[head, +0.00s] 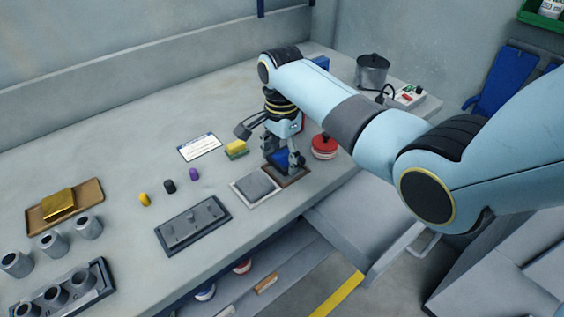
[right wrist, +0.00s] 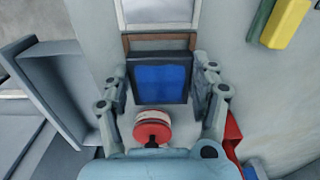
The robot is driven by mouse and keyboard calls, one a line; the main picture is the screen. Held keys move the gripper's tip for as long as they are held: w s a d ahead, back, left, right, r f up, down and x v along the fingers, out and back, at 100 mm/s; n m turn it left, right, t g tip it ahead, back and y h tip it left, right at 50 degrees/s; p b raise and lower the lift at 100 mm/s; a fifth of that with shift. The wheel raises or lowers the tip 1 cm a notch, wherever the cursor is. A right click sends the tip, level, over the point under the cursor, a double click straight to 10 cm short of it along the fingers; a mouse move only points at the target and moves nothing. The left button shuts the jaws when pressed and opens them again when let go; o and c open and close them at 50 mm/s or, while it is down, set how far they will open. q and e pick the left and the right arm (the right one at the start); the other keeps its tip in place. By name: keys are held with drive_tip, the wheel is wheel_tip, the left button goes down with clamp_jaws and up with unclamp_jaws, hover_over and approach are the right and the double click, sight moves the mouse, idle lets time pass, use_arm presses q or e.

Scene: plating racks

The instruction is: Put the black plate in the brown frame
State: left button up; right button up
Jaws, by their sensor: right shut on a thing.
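My right gripper (head: 283,163) is shut on the black plate (right wrist: 136,98), which has a dark border and a blue face, at its two sides. The plate shows between the fingers in the right wrist view, and the gripper (right wrist: 164,88) points down at the table. The brown frame (head: 299,175) lies beneath the gripper, near the table's front edge. In the right wrist view the plate covers most of the brown frame (right wrist: 158,37). I cannot tell whether the plate rests in it or is just above. My left gripper is not in view.
A pale frame with a grey plate (head: 257,185) lies just left of the brown frame. A red round container (head: 324,147) stands close on the right. A yellow-and-green sponge (head: 236,149) and a white card (head: 199,147) lie behind left. A dark pegged tray (head: 192,225) is farther left.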

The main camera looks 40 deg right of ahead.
sight(282, 161)
wheel_tip(282, 161, down, 2)
drive_tip(key=shift+f, duration=0.15)
drive_tip(key=shift+f, duration=0.2)
drive_tip(key=shift+s+a+f, duration=0.1)
drive_tip(key=shift+s+f, duration=0.25)
drive_tip(key=o, duration=1.3)
drive_tip(key=shift+s+f, duration=0.1)
drive_tip(key=o, duration=0.4)
drive_tip(key=shift+f+b, duration=0.15)
drive_tip(key=shift+b, duration=0.15)
drive_tip(key=shift+w+f, duration=0.1)
drive_tip(key=shift+w, duration=0.1)
